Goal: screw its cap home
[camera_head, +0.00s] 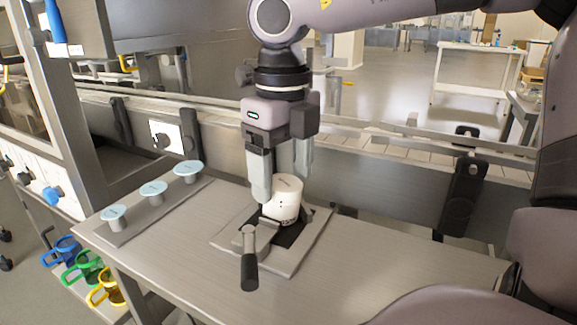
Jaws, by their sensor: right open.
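A white cylindrical jar (284,205) stands upright in a fixture (290,262) on the metal table. Its top is white, and I cannot tell a separate cap from the jar body. Small dark marks show on its side. The fixture has a clamp lever with a dark handle (249,272) at its front. My right gripper (283,187) points down over the jar and is open. One finger is at the jar's left side and the other is behind its upper right. Whether either finger touches the jar is unclear. My left gripper is out of view.
Several light-blue discs (153,188) stand on posts on a plate at the table's left. Blue, green and yellow cups (83,266) hang below the left edge. A metal rail runs behind the table. The table's right part (400,265) is clear.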

